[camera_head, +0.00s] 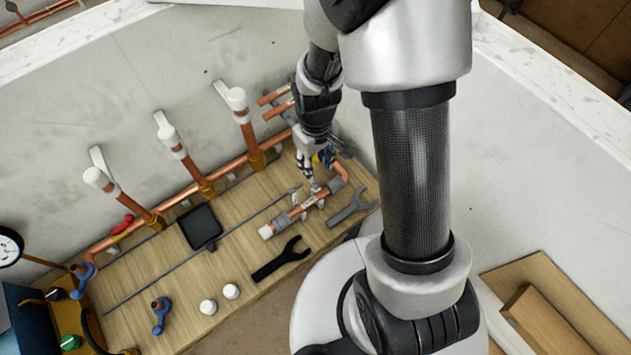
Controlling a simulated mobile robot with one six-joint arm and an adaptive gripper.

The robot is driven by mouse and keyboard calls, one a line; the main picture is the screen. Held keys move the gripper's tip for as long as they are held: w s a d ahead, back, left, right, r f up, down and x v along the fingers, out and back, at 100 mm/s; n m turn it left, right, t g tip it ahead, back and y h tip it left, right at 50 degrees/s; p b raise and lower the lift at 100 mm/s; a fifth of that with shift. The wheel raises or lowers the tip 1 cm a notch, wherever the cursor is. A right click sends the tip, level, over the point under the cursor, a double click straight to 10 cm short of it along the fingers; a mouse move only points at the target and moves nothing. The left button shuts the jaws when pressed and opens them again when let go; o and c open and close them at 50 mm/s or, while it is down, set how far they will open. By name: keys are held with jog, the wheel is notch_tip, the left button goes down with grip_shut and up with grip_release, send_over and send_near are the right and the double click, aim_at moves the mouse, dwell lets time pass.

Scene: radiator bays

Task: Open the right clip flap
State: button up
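A short copper pipe assembly (285,219) with a white end cap lies on the wooden board at the right. Small pale clips sit along it; the right clip (318,197) is by the pipe's upper right part. The clip flaps are too small to tell whether they are open or shut. My gripper (309,180) points down just above the right clip, with its fingertips at or very near it. I cannot tell whether they touch it, or how far apart the fingers are.
The wooden board (150,275) carries a long thin rod, a black square tray (200,227), a black wrench (281,259), a grey wrench (351,207) and two white caps (231,291). Upright capped copper pipes (184,158) stand along the wall behind.

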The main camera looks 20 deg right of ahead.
aim_at(316, 184)
notch_tip(316, 184, down, 10)
jog(key=shift+f+b, duration=0.15)
jog(key=shift+b, duration=0.75)
grip_shut()
